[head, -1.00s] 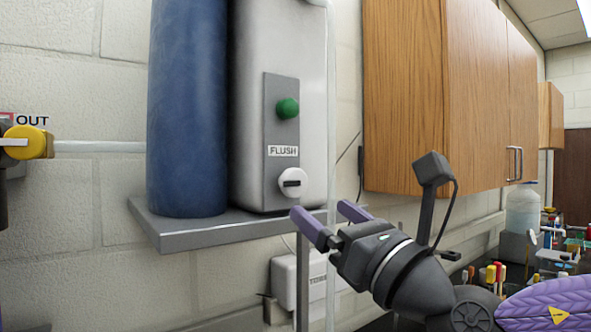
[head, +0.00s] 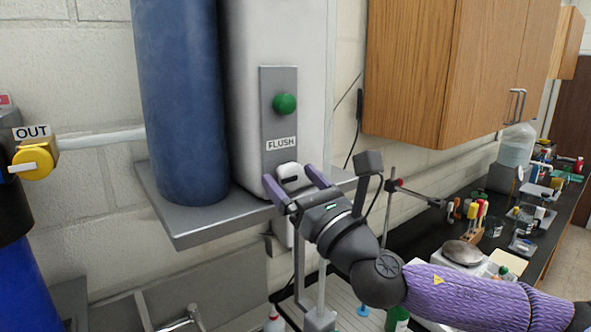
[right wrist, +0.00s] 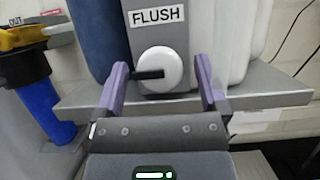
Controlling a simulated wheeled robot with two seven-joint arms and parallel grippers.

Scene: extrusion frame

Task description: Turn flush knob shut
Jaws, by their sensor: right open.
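The flush knob (head: 290,176) is a white round knob with a dark pointer bar, below the FLUSH label (head: 281,143) on a grey panel of the white unit. In the right wrist view the knob (right wrist: 159,70) shows its dark bar lying horizontal, pointing left. My right gripper (head: 296,180) is open, its purple fingers either side of the knob. In the right wrist view the right gripper's fingertips (right wrist: 160,75) flank the knob with a gap on the right; the left finger is close to the bar's end. Contact cannot be told. My left gripper is not in view.
A green button (head: 285,104) sits above the label. A blue cylinder (head: 182,110) stands left of the unit on a grey shelf (head: 180,228). A yellow OUT valve (head: 36,160) is at far left. A wooden cabinet (head: 410,80) hangs right, above a cluttered bench.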

